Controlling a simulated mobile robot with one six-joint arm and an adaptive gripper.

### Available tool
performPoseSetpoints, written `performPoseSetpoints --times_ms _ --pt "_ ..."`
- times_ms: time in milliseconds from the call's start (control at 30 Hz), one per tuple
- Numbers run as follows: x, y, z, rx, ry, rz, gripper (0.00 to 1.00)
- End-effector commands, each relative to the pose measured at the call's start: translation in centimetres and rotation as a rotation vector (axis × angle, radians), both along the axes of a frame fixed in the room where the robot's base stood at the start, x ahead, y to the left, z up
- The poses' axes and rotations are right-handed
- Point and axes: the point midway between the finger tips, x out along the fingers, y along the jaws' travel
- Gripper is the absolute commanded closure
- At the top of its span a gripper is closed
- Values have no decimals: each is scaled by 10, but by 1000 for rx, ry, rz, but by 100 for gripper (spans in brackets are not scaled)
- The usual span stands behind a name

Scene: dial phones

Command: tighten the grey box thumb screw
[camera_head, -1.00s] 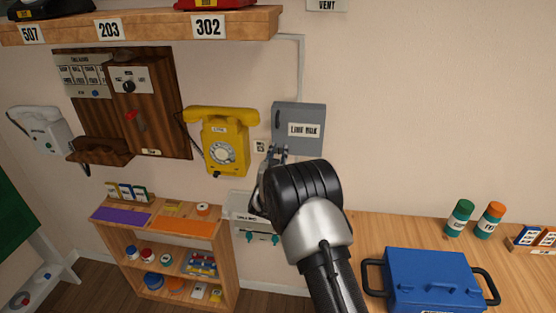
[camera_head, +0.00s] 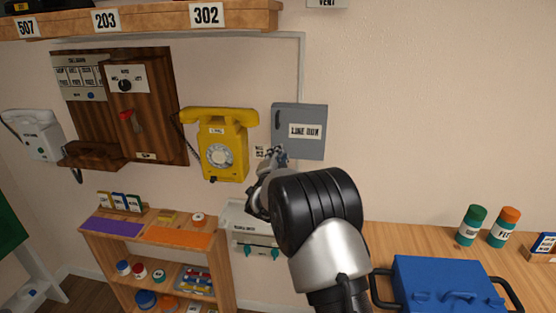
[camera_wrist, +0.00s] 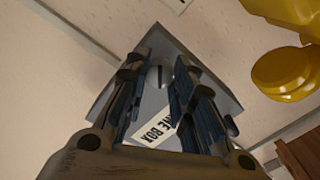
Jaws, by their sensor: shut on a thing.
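The grey box (camera_head: 312,140), labelled LINE BOX, is fixed to the wall right of the yellow phone. It also fills the middle of the wrist view (camera_wrist: 210,88), tilted there. My gripper (camera_head: 277,156) reaches up to the lower left corner of the box. In the head view the gripper hides the screw.
The yellow phone (camera_head: 220,145) hangs close to the left of my gripper. A pale unit (camera_head: 249,225) with teal knobs is below it. A blue case (camera_head: 445,280) and two capped bottles (camera_head: 471,225) stand on the wooden bench at right. The wall right of the box is bare.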

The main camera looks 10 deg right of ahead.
Motion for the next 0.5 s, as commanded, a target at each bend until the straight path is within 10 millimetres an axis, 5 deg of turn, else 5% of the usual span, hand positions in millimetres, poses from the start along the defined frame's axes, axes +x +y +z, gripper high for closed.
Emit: performPoseSetpoints --times_ms 500 --pt "0 2 -1 465 -146 3 100"
